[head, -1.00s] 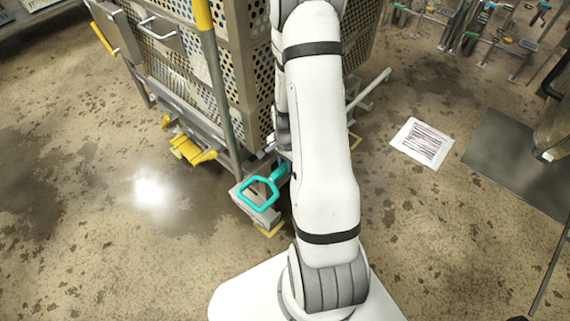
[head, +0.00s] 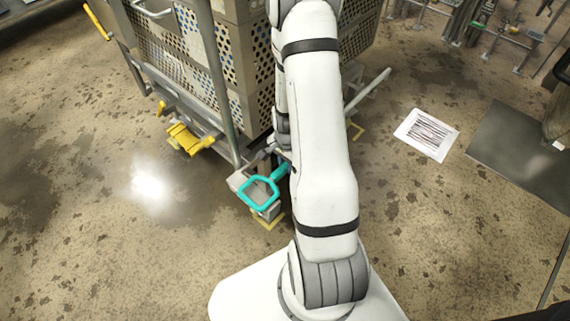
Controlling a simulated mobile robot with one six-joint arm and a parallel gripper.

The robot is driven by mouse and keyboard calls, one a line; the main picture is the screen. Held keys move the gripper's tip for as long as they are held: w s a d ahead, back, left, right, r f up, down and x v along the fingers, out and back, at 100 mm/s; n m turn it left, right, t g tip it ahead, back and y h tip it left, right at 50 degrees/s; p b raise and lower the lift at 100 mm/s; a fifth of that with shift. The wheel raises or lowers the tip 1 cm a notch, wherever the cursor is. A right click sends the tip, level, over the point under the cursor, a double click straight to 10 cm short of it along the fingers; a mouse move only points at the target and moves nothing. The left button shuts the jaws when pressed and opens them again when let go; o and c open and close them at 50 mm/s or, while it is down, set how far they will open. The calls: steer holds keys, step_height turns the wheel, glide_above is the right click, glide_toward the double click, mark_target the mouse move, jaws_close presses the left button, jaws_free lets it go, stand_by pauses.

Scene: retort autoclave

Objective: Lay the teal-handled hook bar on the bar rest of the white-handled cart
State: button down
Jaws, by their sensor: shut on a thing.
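The teal-handled hook bar shows by its teal loop handle (head: 258,194), low in front of the large cart. A short teal neck runs from the loop toward my arm; the rest is hidden behind the arm. My gripper (head: 283,153) is mostly hidden behind my white arm and is shut on the bar near that neck. The large cart (head: 232,60) carries perforated crates. A pale bar (head: 368,91) sticks out right of my arm; I cannot tell whose it is. No bar rest is clearly identifiable.
A yellow pedal (head: 187,138) and a grey upright post (head: 213,75) are on the cart's near side. A striped white sheet (head: 427,134) and a dark plate (head: 520,148) lie to the right. Racks with coloured handles stand at the top right. Floor at lower left is clear.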

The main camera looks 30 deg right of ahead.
steer(key=shift+f+b, duration=0.35)
steer(key=shift+f, duration=0.2)
stand_by(0.4)
steer(key=c, duration=1.2)
jaws_free()
steer(key=shift+o, duration=0.2)
steer(key=shift+r+p, duration=1.4)
steer(key=shift+r, duration=2.7)
steer(key=s+a+r+n+p, duration=0.15)
steer(key=r+p, duration=0.25)
steer(key=r, duration=0.5)
steer(key=a+r+n+t+p, duration=0.1)
steer(key=a+r+n+p, duration=0.25)
steer(key=r, duration=0.45)
steer(key=s+a+r+n+p, duration=0.15)
steer(key=r+p, duration=0.25)
steer(key=r, duration=0.5)
steer(key=s+a+r+n+p, duration=0.2)
steer(key=s+r+p, duration=0.1)
steer(key=r, duration=0.4)
steer(key=s+a+r+n+t+p, duration=0.1)
steer(key=s+a+r+n+p, duration=0.1)
steer(key=r, duration=0.5)
steer(key=s+a+r+n+p, duration=0.2)
steer(key=s+r+n+p, duration=0.1)
steer(key=r, duration=0.4)
steer(key=shift+s+a+r+n+t+p, duration=0.3)
steer(key=shift+s+p, duration=0.25)
steer(key=shift+p, duration=0.65)
